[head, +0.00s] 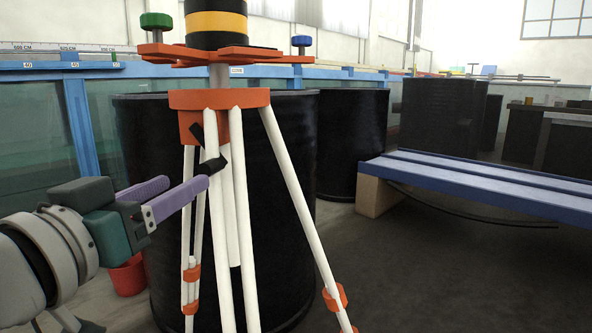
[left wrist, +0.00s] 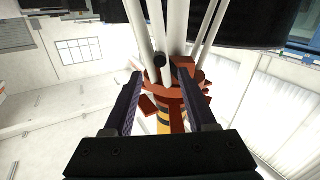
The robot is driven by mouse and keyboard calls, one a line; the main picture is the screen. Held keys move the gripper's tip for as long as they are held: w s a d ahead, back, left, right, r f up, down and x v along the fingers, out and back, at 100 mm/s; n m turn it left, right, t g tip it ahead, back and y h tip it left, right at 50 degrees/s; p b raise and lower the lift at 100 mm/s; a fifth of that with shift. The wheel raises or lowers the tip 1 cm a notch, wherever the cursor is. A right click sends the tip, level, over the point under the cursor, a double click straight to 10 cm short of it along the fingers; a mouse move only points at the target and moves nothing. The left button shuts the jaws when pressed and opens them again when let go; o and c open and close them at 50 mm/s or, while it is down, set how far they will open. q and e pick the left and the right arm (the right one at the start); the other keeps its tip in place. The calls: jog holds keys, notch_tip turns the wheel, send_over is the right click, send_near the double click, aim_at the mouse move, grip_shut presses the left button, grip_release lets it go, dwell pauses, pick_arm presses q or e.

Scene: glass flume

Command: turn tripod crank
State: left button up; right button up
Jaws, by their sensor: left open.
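The tripod has an orange head (head: 220,99) and white legs (head: 297,200). It stands upright in the middle left of the head view. A small black crank (head: 214,164) sticks out below the head, in front of the legs. My left gripper (head: 187,184), with purple fingers, is open just left of the crank, one fingertip close to it. In the left wrist view the tripod appears upside down. A round black end (left wrist: 159,60), likely the crank's, shows between the open fingers (left wrist: 160,72). I cannot tell whether anything touches. My right gripper is out of view.
A yellow-and-black instrument (head: 216,23) sits on the tripod's orange plate. A large black barrel (head: 140,130) stands close behind the legs. A red bucket (head: 127,277) is on the floor at left. A blue bench (head: 480,184) is at right, with open floor before it.

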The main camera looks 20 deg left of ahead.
pick_arm(q)
jog(key=shift+w+a, duration=0.2)
jog(key=shift+w, duration=1.15)
jog(key=shift+w+a, duration=0.2)
jog(key=shift+w, duration=1.1)
jog(key=shift+c, duration=0.2)
grip_shut()
